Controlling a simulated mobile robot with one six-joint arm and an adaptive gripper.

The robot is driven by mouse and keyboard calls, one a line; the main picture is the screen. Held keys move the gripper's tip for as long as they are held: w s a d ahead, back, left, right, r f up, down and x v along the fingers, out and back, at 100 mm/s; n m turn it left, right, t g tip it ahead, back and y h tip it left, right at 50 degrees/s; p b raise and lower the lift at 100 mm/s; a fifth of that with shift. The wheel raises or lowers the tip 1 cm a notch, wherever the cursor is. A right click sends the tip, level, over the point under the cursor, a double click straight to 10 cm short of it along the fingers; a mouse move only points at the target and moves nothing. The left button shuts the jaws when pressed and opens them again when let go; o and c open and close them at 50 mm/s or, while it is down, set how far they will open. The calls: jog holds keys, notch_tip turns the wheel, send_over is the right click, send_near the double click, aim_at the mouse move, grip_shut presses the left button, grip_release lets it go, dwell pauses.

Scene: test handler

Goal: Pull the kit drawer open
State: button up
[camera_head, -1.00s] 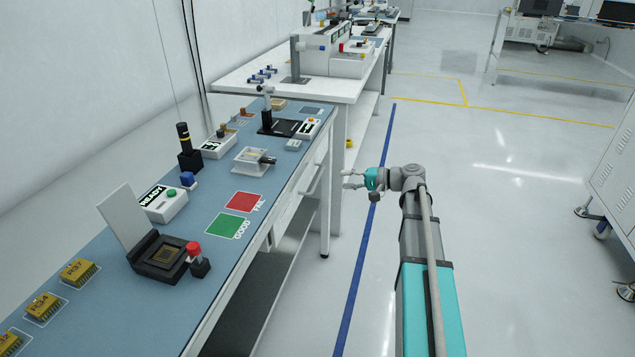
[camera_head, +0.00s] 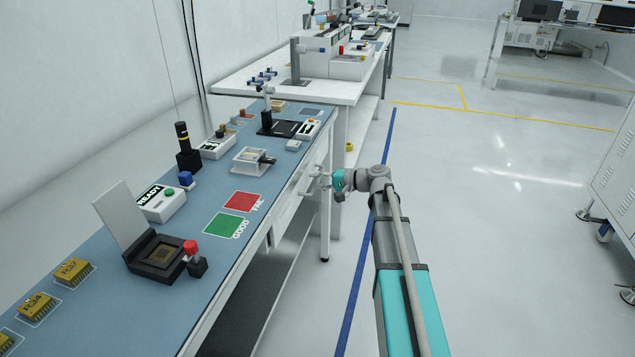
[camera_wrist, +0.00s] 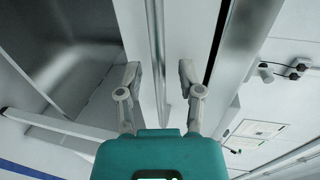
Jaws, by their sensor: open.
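The kit drawer's white front (camera_head: 321,160) is under the right edge of the blue-topped bench; it looks shut. My gripper (camera_head: 314,186) is right at this front, its fingers pointing left towards it. In the wrist view my gripper (camera_wrist: 160,80) is open, with one finger on each side of a narrow pale bar (camera_wrist: 158,45), which looks like the drawer's handle. The fingers stand apart from the bar with a gap on both sides. In the head view the handle is mostly hidden by my fingers.
The blue bench top (camera_head: 150,325) carries a socket box (camera_head: 158,256), gold chips, and red and green pads (camera_head: 223,225). A bench leg (camera_head: 325,225) stands just below my gripper. The floor to the right is clear, with a blue line (camera_head: 362,260).

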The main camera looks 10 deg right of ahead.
grip_shut()
jog(key=shift+s, duration=0.15)
dwell(0.4)
